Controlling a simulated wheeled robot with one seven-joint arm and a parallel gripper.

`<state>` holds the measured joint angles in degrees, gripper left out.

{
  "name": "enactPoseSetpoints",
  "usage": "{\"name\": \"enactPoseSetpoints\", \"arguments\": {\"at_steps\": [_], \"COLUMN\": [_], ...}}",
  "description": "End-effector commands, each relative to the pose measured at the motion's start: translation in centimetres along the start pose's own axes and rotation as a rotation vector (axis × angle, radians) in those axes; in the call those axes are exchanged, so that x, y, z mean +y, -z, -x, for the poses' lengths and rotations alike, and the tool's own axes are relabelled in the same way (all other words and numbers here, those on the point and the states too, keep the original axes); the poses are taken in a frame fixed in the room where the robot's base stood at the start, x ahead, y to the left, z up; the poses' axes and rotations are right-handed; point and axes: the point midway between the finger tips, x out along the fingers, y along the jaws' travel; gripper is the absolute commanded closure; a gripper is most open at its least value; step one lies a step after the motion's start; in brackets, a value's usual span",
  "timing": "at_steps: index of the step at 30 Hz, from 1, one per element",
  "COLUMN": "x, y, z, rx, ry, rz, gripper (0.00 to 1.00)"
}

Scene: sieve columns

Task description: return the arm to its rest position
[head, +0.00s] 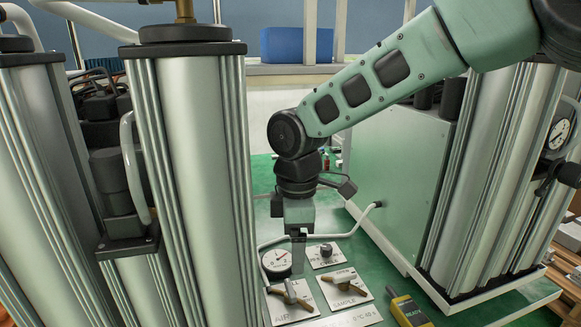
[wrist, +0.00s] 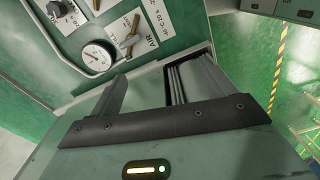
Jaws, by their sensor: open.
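My arm reaches in from the upper right in the head view and bends down at a dark joint. My gripper (head: 298,262) points down between the metal columns, close to the valve panel. In the wrist view my gripper (wrist: 155,82) has its two fingers apart, with nothing held between them. The head view shows the fingers small and nearly edge-on. I cannot tell the exact gap between the fingertips and the panel.
A round gauge (head: 276,262), the AIR valve (head: 290,295) and the SAMPLE valve (head: 346,284) lie around the gripper. Tall columns stand left (head: 195,170) and right (head: 485,180). A yellow handheld meter (head: 408,311) lies at the front. A grey-green cabinet (head: 395,175) stands right of the arm.

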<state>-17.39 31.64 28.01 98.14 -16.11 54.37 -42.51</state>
Motion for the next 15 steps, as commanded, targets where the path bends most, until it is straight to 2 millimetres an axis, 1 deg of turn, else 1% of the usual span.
{"name": "enactPoseSetpoints", "arguments": {"at_steps": [1, 2, 3, 5, 6, 8, 9, 12, 15], "x": [-2.6, -4.1, -6.1, -8.9, -10.8, -13.6, -15.3, -19.1, -21.7], "y": [-0.7, -1.2, -1.8, -2.9, -3.8, -5.2, -6.1, -8.4, -10.2], "z": [0.9, 1.1, 1.4, 1.7, 1.9, 1.9, 1.9, 1.5, 1.0], "rx": [-0.002, 0.000, 0.002, 0.005, 0.008, 0.012, 0.016, 0.023, 0.032], "ry": [-0.003, -0.001, 0.001, 0.003, 0.003, 0.004, 0.003, 0.002, 0.001], "rz": [-0.067, -0.118, -0.184, -0.288, -0.362, -0.474, -0.547, -0.716, -0.848], "gripper": [0.18, 0.18, 0.18, 0.18, 0.18, 0.18, 0.18, 0.18, 0.18]}}
